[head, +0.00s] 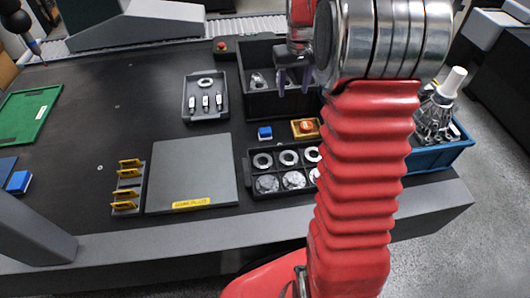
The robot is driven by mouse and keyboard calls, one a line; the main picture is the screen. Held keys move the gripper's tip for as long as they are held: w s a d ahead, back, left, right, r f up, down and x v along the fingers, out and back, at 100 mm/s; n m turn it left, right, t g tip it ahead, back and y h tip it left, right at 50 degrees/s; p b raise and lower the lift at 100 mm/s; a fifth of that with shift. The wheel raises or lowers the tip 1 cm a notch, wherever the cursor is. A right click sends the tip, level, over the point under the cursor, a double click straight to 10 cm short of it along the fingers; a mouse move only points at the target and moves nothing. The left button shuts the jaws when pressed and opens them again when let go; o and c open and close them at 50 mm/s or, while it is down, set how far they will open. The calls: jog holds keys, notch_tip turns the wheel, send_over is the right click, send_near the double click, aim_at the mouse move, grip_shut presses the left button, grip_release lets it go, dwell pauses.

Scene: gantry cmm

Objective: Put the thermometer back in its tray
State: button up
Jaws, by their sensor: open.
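I cannot clearly identify the thermometer. A small blue block (265,133) with a light patch lies on the dark table near the middle, and a blue and white block (18,182) lies at the far left; either may be it, but both are too small to tell. A grey tray (187,100) holds a metal ring and several small silver and black pieces. A deeper dark tray (250,50) with metal parts stands right of it, partly hidden by my arm. My gripper (294,84) is open above this deeper tray's right side, seemingly empty, its fingers pointing down.
A compartment tray (252,172) of rings and discs sits at the front, beside a grey plate (192,172) and a rack with yellow gauges (127,188). The left-centre table is clear.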

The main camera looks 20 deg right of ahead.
jog(key=s+a+r+n+t, duration=0.1)
jog(key=s+a+r+t, duration=0.1)
jog(key=s+a+r, duration=0.95)
jog(key=s+a+f+t, duration=0.1)
jog(key=s+a, duration=0.4)
jog(key=s, duration=0.2)
jog(key=s+a+f+n+t, duration=0.1)
jog(key=s+a+f, duration=0.1)
jog(key=s+a, duration=0.3)
jog(key=s, duration=0.3)
jog(key=shift+s+y, duration=0.25)
jog(key=shift+y, duration=0.05)
